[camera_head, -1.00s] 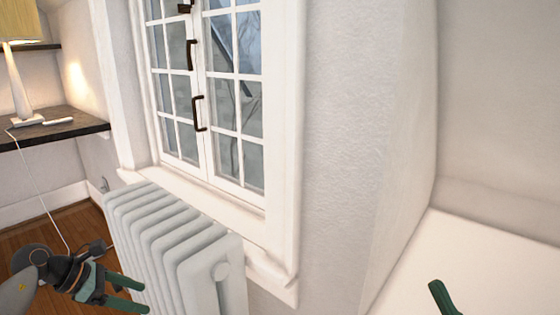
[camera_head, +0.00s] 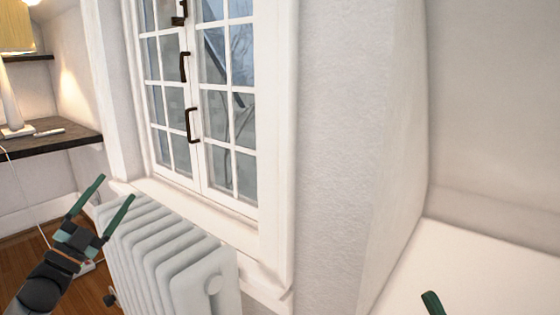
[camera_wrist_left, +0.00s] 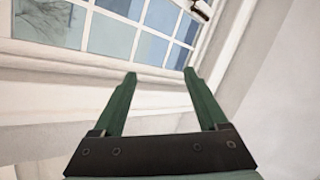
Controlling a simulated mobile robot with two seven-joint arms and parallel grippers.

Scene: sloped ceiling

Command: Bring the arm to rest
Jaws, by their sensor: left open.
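My left gripper (camera_head: 104,208) is at the lower left of the head view, its two green fingers spread apart and empty. It points up and to the right, in front of the left end of the white radiator. In the left wrist view its open fingers (camera_wrist_left: 158,82) point toward the window frame with nothing between them. A green finger tip of my right gripper (camera_head: 432,303) shows at the bottom right of the head view; the rest is cut off, so its opening cannot be seen.
A white ribbed radiator (camera_head: 165,250) stands under a closed white-framed window (camera_head: 205,100) with dark handles. A dark shelf (camera_head: 50,137) with a lamp (camera_head: 10,100) is at the left. A white ledge (camera_head: 470,275) is at the lower right. Wooden floor (camera_head: 60,285) shows at lower left.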

